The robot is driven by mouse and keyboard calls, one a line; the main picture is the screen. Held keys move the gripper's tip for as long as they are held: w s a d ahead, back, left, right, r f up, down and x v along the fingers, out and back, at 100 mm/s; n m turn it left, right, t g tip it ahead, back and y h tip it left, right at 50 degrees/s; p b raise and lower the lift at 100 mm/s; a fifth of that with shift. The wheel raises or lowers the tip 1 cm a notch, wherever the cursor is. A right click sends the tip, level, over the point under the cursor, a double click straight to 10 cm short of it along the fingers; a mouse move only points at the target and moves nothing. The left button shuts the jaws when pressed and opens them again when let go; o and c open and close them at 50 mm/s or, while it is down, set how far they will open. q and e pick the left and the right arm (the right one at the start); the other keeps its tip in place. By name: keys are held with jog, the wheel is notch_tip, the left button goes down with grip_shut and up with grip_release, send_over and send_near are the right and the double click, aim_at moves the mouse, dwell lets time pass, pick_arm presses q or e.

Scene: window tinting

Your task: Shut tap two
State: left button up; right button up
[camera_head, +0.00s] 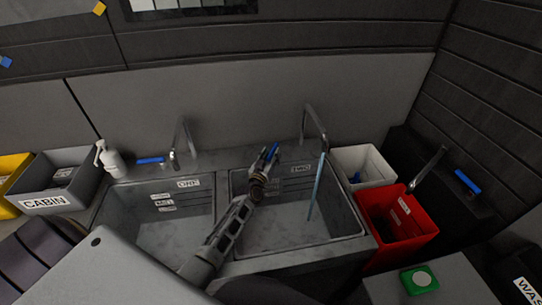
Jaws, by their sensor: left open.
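Tap two (314,125) is a grey spout at the back of the right-hand basin (290,225), which bears a label "TWO" (300,169). A thin blue stream of water (317,187) runs down from the spout into this basin. The blue lever (273,151) of tap two shows at the tip of my left gripper (266,160). My left gripper is open and reaches over the basin to the lever; it hides part of the lever, and I cannot tell whether they touch. My right gripper is not in view.
Tap one (181,140) with its blue lever (150,160) stands behind the left basin (180,232). A white bottle (110,158) is left of it. A white bin (365,160), a red bin (405,232) and another tap (428,170) with a blue lever (468,182) are at right.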

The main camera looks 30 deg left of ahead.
pick_arm(q)
grip_shut()
dwell(0.3)
jog(key=shift+a, duration=0.1)
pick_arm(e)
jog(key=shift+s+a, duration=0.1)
